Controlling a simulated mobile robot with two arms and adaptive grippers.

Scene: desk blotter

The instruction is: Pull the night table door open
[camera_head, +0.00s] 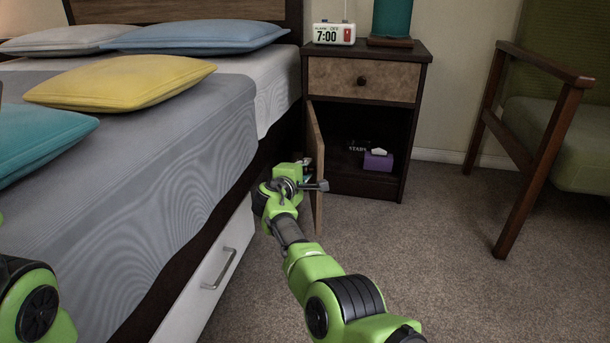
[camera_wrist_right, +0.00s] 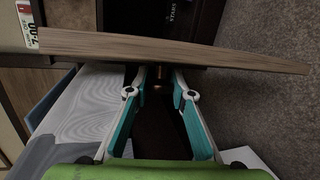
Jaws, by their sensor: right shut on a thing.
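The night table (camera_head: 330,78) stands beside the bed, with a drawer above and an open compartment below. Its wooden door (camera_head: 317,165) is swung well outward on the left side, seen nearly edge-on, and the compartment shows. In the right wrist view the door (camera_wrist_right: 230,54) crosses the picture. My right gripper (camera_head: 308,174) is at the bed-facing side of the door. In the wrist view its fingers (camera_wrist_right: 158,77) close on the small door knob (camera_wrist_right: 157,87), mostly hidden between them. Only a part of my left arm shows at the lower left; its gripper is out of view.
The bed (camera_head: 200,140) with a white under-bed drawer (camera_head: 205,290) is close on the left of my right arm. A purple box (camera_head: 378,161) sits in the compartment. An armchair (camera_head: 560,120) stands right. Carpet (camera_head: 440,250) between is clear.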

